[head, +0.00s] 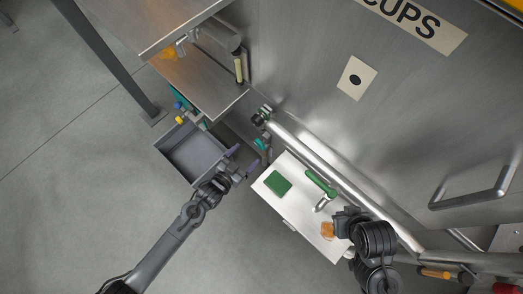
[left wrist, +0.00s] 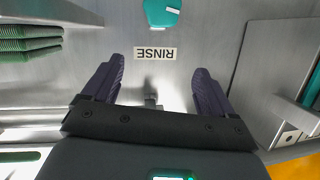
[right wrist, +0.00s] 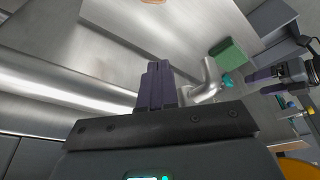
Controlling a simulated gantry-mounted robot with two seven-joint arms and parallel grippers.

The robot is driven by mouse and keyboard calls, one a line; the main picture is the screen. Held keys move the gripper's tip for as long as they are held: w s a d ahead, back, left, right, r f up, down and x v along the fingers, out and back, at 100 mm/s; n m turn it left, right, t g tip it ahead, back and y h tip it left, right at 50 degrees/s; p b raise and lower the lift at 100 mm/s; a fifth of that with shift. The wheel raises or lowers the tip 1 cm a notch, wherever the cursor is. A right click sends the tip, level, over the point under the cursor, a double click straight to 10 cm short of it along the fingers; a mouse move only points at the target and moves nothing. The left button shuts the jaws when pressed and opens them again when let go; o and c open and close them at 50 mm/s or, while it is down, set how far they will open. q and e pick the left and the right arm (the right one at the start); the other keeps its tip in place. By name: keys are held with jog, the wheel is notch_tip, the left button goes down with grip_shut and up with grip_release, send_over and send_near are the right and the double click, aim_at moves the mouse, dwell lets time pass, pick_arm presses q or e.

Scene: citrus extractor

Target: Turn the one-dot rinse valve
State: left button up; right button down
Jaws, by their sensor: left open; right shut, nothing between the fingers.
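A teal valve handle (left wrist: 163,13) is at the top edge of the left wrist view, partly cut off, above an upside-down RINSE label (left wrist: 152,53) on a metal panel. I cannot make out dots on it. A teal handle also shows in the head view (head: 262,143), just beyond my left gripper (head: 242,160). That gripper is open and empty, its purple fingers apart and facing the label in the left wrist view (left wrist: 153,82); it does not touch the handle. My right gripper (right wrist: 158,65) is shut and empty, over the right end of the white counter.
A plate with one black dot (head: 356,81) is on the big steel wall. The white counter (head: 295,215) holds a green block (head: 277,182), a green-handled item and an orange piece. A grey open bin (head: 172,150) lies left of my left gripper. A thick pipe (head: 340,180) runs along the wall.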

aim_at(258, 146)
pick_arm(q)
jog(key=shift+w+f+m+t+h+b, duration=0.7)
jog(key=shift+f+m+h+b, duration=0.85)
jog(key=shift+f+b, duration=1.9)
jog(key=shift+n+h, duration=0.25)
jog(key=b+x, duration=0.1)
jog(key=x, duration=0.1)
jog(key=f+b+x, duration=0.1)
jog(key=x, duration=0.5)
jog(key=shift+w+a+f+b, duration=0.15)
jog(key=shift+a+f+b, duration=0.15)
jog(key=shift+b, duration=0.1)
pick_arm(e)
notch_tip(258, 146, down, 12)
jog(key=shift+a+r, duration=0.1)
jog(key=shift+r, duration=0.1)
pick_arm(q)
jog(key=shift+w+d+r, duration=0.15)
jog(key=shift+w+d, duration=0.15)
jog(key=shift+w, duration=0.15)
pick_arm(e)
jog(key=shift+a+f, duration=0.15)
jog(key=shift+f, duration=0.1)
